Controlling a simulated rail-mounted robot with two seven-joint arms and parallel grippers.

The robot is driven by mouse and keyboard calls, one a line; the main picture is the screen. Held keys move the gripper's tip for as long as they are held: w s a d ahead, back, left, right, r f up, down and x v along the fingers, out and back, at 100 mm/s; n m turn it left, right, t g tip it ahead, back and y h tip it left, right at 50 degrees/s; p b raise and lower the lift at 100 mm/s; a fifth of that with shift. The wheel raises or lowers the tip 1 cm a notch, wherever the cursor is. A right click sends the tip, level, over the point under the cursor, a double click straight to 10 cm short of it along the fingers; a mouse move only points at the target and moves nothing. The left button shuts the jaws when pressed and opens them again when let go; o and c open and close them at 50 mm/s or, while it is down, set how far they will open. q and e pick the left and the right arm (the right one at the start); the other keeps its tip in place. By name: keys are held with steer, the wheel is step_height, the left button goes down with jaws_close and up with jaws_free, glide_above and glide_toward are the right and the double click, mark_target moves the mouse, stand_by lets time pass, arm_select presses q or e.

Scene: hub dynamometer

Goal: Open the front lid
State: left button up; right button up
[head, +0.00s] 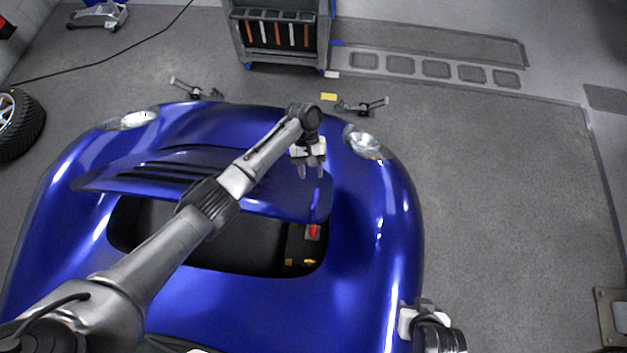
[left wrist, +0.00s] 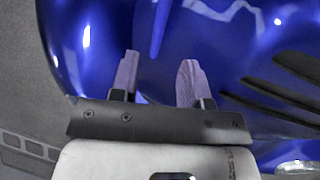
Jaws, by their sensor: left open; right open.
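The blue car's front lid (head: 290,200) stands raised, with a dark compartment (head: 150,225) exposed below its near edge. The lid has dark slats on its left part. My left gripper (head: 312,172) is open and empty, fingers pointing down at the right part of the lid. In the left wrist view, its two spread fingers (left wrist: 157,80) show against blue bodywork, with a narrow blue strip (left wrist: 161,28) beyond the gap and slats at right. Contact with the lid cannot be told. My right gripper (head: 410,318) is by the car's right side; its fingertips are unclear.
Red (head: 313,231) and yellow (head: 308,262) parts show inside the compartment. Headlights (head: 365,142) flank the nose. A tool cart (head: 280,40) stands beyond the car, and small stands (head: 362,106) lie before it. A wheel (head: 15,120) is at left.

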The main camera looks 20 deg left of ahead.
arm_select(q)
steer(key=shift+v, duration=2.4)
